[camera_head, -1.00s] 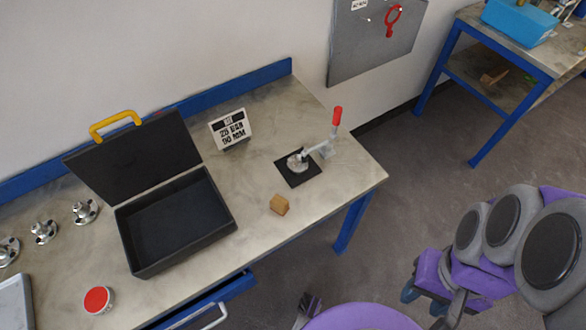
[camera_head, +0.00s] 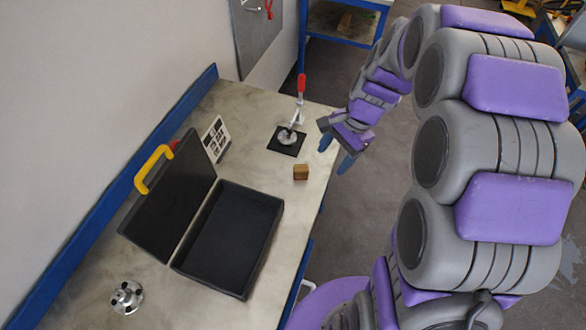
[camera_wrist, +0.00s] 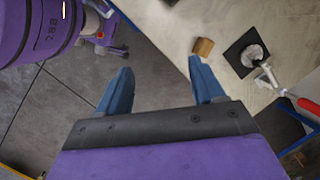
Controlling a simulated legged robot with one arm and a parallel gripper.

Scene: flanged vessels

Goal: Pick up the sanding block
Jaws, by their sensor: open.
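The sanding block is a small tan-brown block (camera_head: 301,172) on the grey worktop, near its right edge, between the open case and the black clamp pad. In the wrist view the block (camera_wrist: 204,47) lies just beyond the tip of the right finger, apart from it. My gripper (camera_head: 335,155) hangs at the right edge of the table, to the right of the block. In the wrist view my gripper (camera_wrist: 161,80) is open and empty, with two blue fingers wide apart. The left finger is over the floor.
A toggle clamp with a red handle (camera_head: 301,84) stands on a black pad (camera_head: 286,148) behind the block. An open black case (camera_head: 228,240) with a yellow handle and a sign (camera_head: 216,140) are to the left. A flanged metal part (camera_head: 127,297) stands nearer.

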